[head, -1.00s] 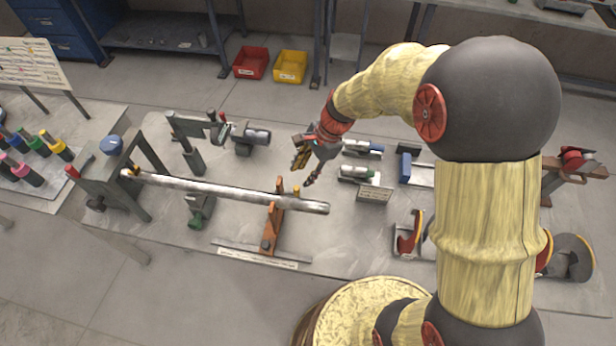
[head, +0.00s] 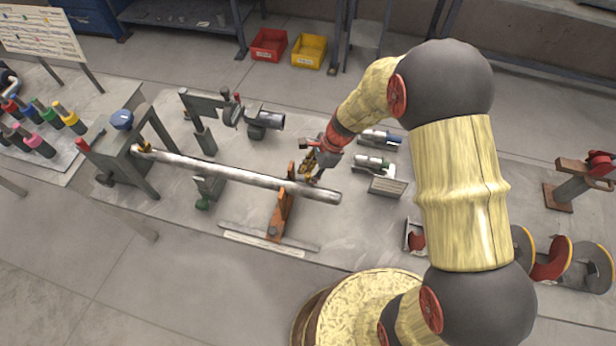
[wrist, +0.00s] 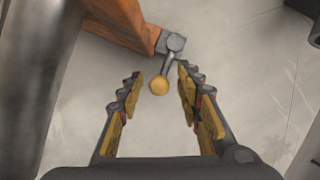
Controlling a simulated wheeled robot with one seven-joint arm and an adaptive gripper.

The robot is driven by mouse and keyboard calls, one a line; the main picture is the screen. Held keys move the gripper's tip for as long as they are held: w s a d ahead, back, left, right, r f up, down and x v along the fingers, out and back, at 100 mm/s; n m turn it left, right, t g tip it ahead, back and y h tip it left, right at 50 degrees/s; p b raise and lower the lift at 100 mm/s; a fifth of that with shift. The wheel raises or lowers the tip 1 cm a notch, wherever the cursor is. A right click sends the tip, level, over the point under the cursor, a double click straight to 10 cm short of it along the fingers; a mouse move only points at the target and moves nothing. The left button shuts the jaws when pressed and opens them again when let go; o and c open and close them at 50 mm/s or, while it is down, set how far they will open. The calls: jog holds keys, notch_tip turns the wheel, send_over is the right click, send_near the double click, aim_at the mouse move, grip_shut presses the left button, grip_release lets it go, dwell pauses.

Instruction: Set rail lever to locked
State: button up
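A small grey lever with a round yellow knob (wrist: 159,86) juts from the side of an orange stand (wrist: 120,22) in the wrist view. My gripper (wrist: 160,75) is open, with its yellow-padded fingers on either side of the knob and no clear contact. In the head view, my gripper (head: 308,170) is just right of the top of the orange stand (head: 281,214), beside a long steel tube (head: 230,177). The lever is hidden or too small to tell there. The stand sits on a low rail (head: 310,246) with a label strip.
The steel tube crosses the bench from a grey post frame (head: 125,165) at left and also fills the left of the wrist view (wrist: 35,80). Small cylinders in holders (head: 371,162) stand right of my gripper. Grey clamps (head: 208,190) stand left of the stand.

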jog(key=shift+c, duration=1.3)
grip_shut()
